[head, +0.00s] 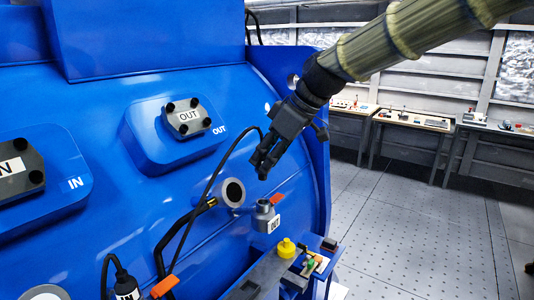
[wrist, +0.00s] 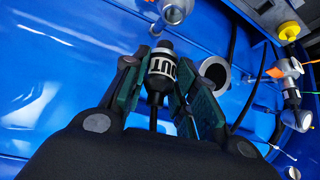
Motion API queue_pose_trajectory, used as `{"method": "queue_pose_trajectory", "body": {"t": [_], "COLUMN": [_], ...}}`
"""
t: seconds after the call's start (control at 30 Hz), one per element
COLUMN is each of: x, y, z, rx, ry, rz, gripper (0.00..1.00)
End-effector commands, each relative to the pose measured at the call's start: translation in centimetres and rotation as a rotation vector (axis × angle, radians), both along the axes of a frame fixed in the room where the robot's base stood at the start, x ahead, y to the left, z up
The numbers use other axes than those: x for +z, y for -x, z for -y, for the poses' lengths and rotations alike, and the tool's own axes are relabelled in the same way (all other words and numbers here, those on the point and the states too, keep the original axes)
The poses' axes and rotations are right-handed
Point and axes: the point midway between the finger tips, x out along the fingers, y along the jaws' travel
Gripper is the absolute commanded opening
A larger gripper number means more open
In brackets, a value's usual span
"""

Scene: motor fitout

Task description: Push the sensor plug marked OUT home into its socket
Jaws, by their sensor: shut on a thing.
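The dark plug with a white band marked OUT (wrist: 160,66) is between my fingers in the wrist view (wrist: 158,85), its cable running back toward my palm. In the head view my gripper (head: 263,170) is shut on it, and the plug itself is mostly hidden by the fingers. The grey socket (head: 264,217) with an orange lever and a white OUT tag stands below the fingertips. It also shows at the top of the wrist view (wrist: 174,9), ahead of the plug's end. Plug and socket appear apart.
A thick grey ring (head: 231,193) sticks out of the blue housing left of the socket. The IN plug (head: 124,282) and an orange lever (head: 163,287) are at lower left. A yellow knob (head: 286,247) and small parts lie on a ledge below. Open floor lies right.

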Motion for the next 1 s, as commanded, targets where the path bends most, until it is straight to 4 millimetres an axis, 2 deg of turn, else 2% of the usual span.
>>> {"method": "queue_pose_trajectory", "body": {"t": [0.3, 0.6, 1.0], "x": [-2.0, -4.5, -4.9], "y": [1.0, 0.1, 0.2], "z": [0.1, 0.1, 0.1], "rx": [-0.001, -0.002, -0.001], "ry": [-0.001, -0.001, -0.001], "rz": [0.008, 0.002, 0.004], "gripper": [0.04, 0.04, 0.04]}}
